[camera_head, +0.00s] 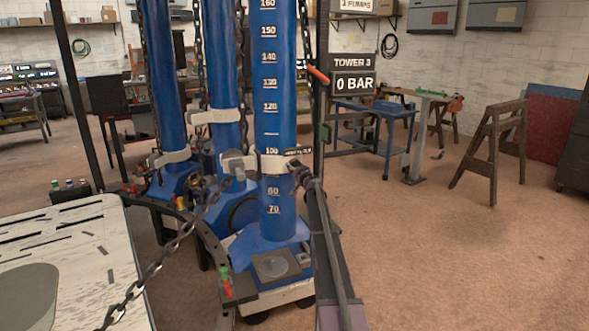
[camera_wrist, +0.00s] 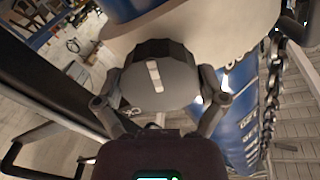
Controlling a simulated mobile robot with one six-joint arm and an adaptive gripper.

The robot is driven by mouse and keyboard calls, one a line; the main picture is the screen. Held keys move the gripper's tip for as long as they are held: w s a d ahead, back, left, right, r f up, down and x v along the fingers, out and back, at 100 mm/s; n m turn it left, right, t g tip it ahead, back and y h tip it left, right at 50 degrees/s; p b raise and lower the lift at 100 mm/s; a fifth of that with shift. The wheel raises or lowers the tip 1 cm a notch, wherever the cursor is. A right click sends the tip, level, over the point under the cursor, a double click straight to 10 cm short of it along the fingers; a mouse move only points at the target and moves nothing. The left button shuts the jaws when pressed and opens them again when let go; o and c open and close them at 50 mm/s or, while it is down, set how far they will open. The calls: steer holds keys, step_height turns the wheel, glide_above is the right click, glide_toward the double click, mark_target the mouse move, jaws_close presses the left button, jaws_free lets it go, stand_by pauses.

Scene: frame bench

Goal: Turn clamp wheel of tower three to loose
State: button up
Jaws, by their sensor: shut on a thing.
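Tower three (camera_head: 276,125) is a blue column with a white number scale. A pale clamp collar (camera_head: 268,163) wraps it near the 100 mark. In the wrist view, the clamp wheel (camera_wrist: 176,88) is a dark, many-sided knob with a white bar mark, nearly upright and leaning slightly, in front of the pale collar (camera_wrist: 215,30). My gripper (camera_wrist: 160,78) has a finger on each side of the wheel and is shut on it. In the head view my gripper (camera_head: 303,174) meets the right side of the collar; the wheel is mostly hidden there.
A sign (camera_head: 353,72) reads "TOWER 3" and "0 BAR". Other blue columns (camera_head: 164,75) stand to the left. A chain (camera_head: 160,262) crosses the front left beside a pale table (camera_head: 75,235). Chains also hang by the columns.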

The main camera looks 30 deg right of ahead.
stand_by(0.4)
steer(key=o, duration=0.8)
steer(key=shift+s, duration=0.1)
steer(key=s, duration=0.4)
steer(key=s+a, duration=0.1)
steer(key=s, duration=0.6)
steer(key=shift+s+a, duration=0.3)
steer(key=shift+s, duration=0.05)
